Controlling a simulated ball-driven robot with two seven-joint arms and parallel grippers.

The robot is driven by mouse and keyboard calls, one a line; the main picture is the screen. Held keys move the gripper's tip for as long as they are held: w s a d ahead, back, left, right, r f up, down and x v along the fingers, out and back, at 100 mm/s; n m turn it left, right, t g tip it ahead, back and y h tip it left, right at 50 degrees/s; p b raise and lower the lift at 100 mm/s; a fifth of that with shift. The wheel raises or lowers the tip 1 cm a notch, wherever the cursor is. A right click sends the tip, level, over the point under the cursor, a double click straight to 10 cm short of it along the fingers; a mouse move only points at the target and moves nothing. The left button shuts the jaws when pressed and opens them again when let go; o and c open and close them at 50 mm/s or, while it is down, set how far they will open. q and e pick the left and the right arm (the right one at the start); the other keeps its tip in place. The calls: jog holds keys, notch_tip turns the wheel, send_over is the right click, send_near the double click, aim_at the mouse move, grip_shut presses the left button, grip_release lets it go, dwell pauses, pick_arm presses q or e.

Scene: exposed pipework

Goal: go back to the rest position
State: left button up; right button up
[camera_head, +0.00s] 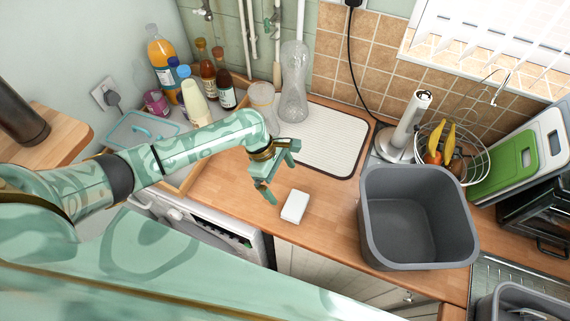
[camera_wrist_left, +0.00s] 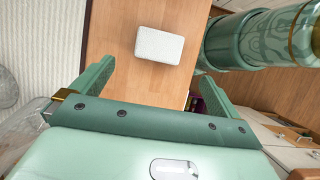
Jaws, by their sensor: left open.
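My left gripper (camera_head: 278,172) is open and empty above the wooden counter. A small white block (camera_head: 295,206) lies on the counter just to the right of and below its fingers in the head view. In the left wrist view the same white block (camera_wrist_left: 160,46) lies beyond the two spread fingers of the gripper (camera_wrist_left: 155,88), apart from them. My left arm reaches in from the left across the counter. My right gripper is not in view.
A grey basin (camera_head: 400,225) stands on the counter to the right. A white drying mat (camera_head: 325,140) lies behind the gripper, with a clear bottle (camera_head: 293,85) beside it. Several bottles, including an orange one (camera_head: 160,55), stand behind my arm. A fruit basket (camera_head: 470,160) is at the back right.

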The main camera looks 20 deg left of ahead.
pick_arm(q)
jog(key=shift+d, duration=0.1)
jog(key=s+d+r+m+t+y, duration=0.1)
jog(key=s+d+m+t, duration=0.15)
jog(key=m, duration=0.45)
jog(key=s+d+r+m+t, duration=0.1)
jog(key=s+r+m+t, duration=0.15)
jog(key=m, duration=0.45)
jog(key=s+a+r+m+t+y, duration=0.1)
jog(key=s+a+r+m+y, duration=0.35)
jog(key=a, duration=0.35)
jog(key=s+a+r+m+t+y, duration=0.1)
jog(key=s+a+r+m+y, duration=0.4)
jog(key=a, duration=0.4)
jog(key=s+d+f+g+h+b, duration=0.15)
jog(key=f+b, duration=0.25)
jog(key=f, duration=1.3)
jog(key=s+d+f+g+h+b, duration=0.1)
jog(key=d+f+h+b, duration=0.2)
jog(key=f, duration=1.4)
jog(key=s+f+n+g+h+b, duration=0.1)
jog(key=s+f+b, duration=0.6)
jog(key=s+f, duration=1.2)
notch_tip(320, 180, down, 4)
jog(key=shift+d+r+n+g, duration=0.2)
jog(key=shift+n+g, duration=0.25)
jog(key=shift+g, duration=0.6)
